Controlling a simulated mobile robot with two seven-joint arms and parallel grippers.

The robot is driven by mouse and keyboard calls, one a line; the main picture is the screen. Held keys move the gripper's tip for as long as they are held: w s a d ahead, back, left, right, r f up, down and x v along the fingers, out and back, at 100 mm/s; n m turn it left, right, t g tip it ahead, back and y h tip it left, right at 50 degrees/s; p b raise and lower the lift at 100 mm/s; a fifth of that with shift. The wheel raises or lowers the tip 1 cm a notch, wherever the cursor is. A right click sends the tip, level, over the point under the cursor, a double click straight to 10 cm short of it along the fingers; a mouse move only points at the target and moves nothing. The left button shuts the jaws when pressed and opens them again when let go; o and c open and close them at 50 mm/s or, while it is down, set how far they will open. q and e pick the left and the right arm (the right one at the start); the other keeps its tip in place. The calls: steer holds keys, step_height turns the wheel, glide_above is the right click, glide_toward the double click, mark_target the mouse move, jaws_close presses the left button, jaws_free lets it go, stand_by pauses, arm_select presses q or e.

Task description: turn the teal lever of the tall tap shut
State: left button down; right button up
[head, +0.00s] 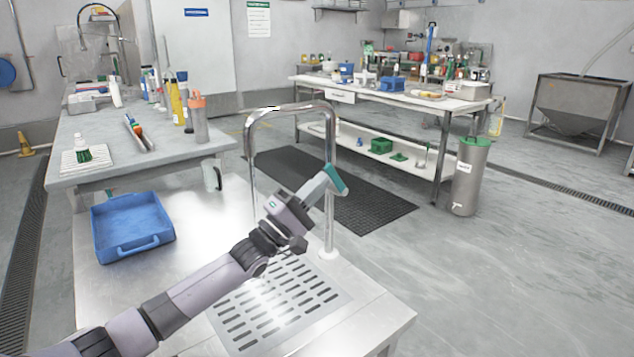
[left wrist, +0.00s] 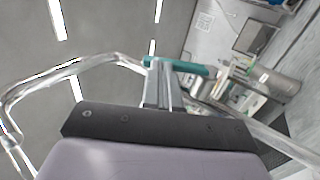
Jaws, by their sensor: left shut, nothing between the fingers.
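The tall tap (head: 331,140) is a chrome arch that rises from the metal counter beside a slotted drain. Its teal lever (head: 336,179) sits partway up the right-hand pipe, slanting down to the right. My left gripper (head: 322,183) is shut and empty, its fingertips right at the lever. In the left wrist view the teal lever (left wrist: 182,67) lies across the tips of my left gripper (left wrist: 160,75), and the chrome pipe (left wrist: 75,70) arches at the left. I cannot tell whether the fingertips press on the lever. My right gripper is in neither view.
A grey table (head: 90,125) with bottles is behind. The slotted drain (head: 275,303) is clear.

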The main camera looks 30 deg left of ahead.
mark_target(325, 166)
arm_select(q)
steer(key=r+g+p, duration=0.1)
steer(key=p, duration=0.2)
steer(key=w+r+g+p, duration=0.1)
steer(key=p, duration=0.2)
steer(key=r+g+y+p, duration=0.1)
steer(key=p, duration=0.2)
steer(key=shift+w+d+g+p, duration=0.15)
steer(key=shift+d+g+p, duration=0.1)
steer(key=shift+g+p, duration=0.05)
steer(key=shift+w+d+p, duration=0.15)
steer(key=shift+w+p, duration=0.25)
steer(key=shift+p, duration=0.05)
steer(key=shift+w+d+r, duration=0.15)
steer(key=shift+w+r, duration=0.05)
steer(key=shift+w, duration=0.15)
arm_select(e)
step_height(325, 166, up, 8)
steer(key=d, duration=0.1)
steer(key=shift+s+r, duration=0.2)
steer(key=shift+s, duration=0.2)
arm_select(q)
steer(key=shift+r, duration=0.15)
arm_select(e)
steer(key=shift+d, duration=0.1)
